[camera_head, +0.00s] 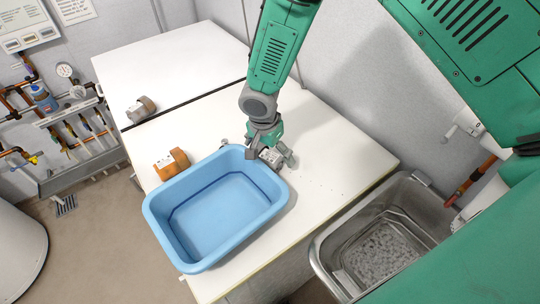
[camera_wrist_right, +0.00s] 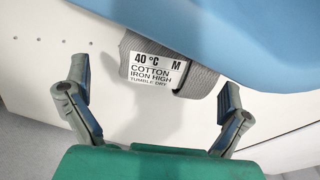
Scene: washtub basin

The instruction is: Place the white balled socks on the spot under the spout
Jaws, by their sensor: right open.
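My right gripper (camera_head: 271,150) is open at the blue tub's right rim, pointing down at the white table. In the wrist view its fingers (camera_wrist_right: 158,100) are spread to either side of a grey-looking balled bundle (camera_wrist_right: 205,78) with a white care label. The bundle lies on the table against or partly under the tub's edge; it is mostly hidden by my gripper in the head view. No plainly white socks can be told apart from this one. A steel sink (camera_head: 322,250) stands at the right; its spout is not clearly visible behind my arm. My left gripper is not in view.
The blue tub (camera_head: 160,225) is empty. An orange-brown bundle (camera_head: 171,164) lies at its left back, and a grey-brown bundle (camera_head: 140,109) lies on the farther white table (camera_head: 165,60). The table's back right is clear.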

